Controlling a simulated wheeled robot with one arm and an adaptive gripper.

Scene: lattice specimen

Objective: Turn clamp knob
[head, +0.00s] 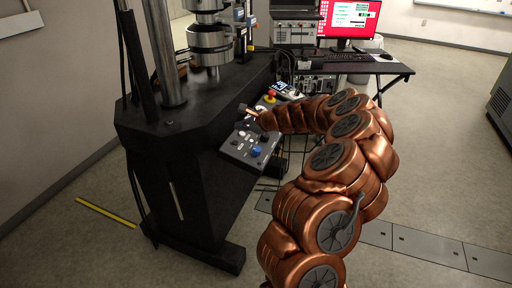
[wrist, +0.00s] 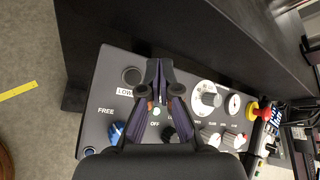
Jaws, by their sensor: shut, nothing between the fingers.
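The control panel (head: 235,150) slopes out from the black machine's front; in the wrist view (wrist: 98,90) it lies below my gripper. A blue knob (wrist: 116,131) sits near the label "FREE", and it also shows in the head view (head: 256,152). A black knob (wrist: 168,133) is by the label "OFF", partly hidden by my gripper. I cannot tell for certain which is the clamp knob. My gripper (wrist: 159,66) is shut and empty over the panel, its fingertips right of a dark round button (wrist: 131,75) marked "LOW". In the head view it (head: 246,108) shows above the panel's far part.
A pale dial knob (wrist: 209,97), smaller pale knobs (wrist: 210,136) and a red emergency button (wrist: 252,111) lie to the right. The machine's column (head: 164,60) rises behind the panel. A desk with a monitor (head: 347,20) stands behind. Floor at right is open.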

